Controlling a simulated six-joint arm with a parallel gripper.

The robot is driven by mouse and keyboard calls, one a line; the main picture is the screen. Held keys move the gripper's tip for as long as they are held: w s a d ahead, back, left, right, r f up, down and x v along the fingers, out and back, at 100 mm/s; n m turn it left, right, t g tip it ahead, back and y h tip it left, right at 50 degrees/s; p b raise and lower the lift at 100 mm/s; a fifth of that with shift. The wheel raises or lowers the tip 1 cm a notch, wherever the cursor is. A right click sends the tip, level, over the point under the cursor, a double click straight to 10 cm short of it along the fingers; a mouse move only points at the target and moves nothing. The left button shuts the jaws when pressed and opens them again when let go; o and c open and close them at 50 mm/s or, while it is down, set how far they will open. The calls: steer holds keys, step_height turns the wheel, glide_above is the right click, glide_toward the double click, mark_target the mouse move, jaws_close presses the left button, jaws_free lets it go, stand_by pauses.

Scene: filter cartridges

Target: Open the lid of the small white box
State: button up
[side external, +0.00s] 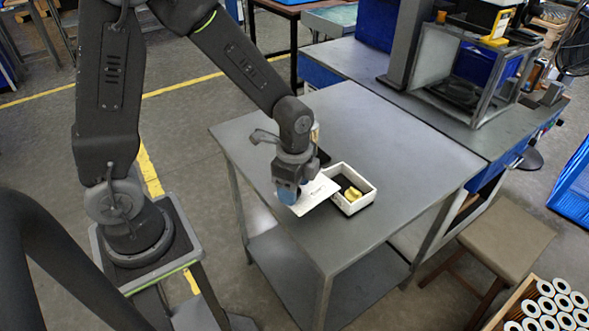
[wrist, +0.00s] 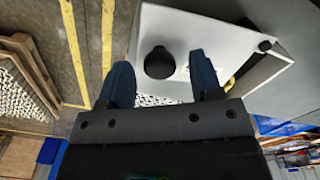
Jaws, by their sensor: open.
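The small white box (side external: 368,200) stands on the grey table with its top open and a yellow item (side external: 352,193) inside. Its white lid (side external: 318,192) is off the opening, tilted at the box's left side; I cannot tell if it is hinged. In the wrist view the lid (wrist: 205,35) has a black round knob (wrist: 159,63), and part of the box (wrist: 262,76) shows at the right. My gripper (side external: 287,192) is at the lid's left end. In the wrist view, my gripper's blue fingers (wrist: 160,72) are open, one on each side of the knob; contact is unclear.
The grey table (side external: 375,130) is largely clear behind the box. A workbench (side external: 440,105) with a frame and equipment stands at the back right. A stool (side external: 506,237) and a crate of white cartridges (side external: 545,308) are at the lower right.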

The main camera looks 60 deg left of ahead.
step_height(320, 180, up, 14)
steer(key=shift+f, duration=0.25)
stand_by(0.3)
steer(key=s+a+r+n+t, duration=0.1)
steer(key=s+r+n+t, duration=0.4)
steer(key=s+n, duration=0.6)
steer(key=shift+s+r+n+t, duration=0.15)
steer(key=shift+r+n+t, duration=0.15)
steer(key=shift+r+n, duration=0.25)
steer(key=shift+a+f, duration=0.1)
stand_by(1.2)
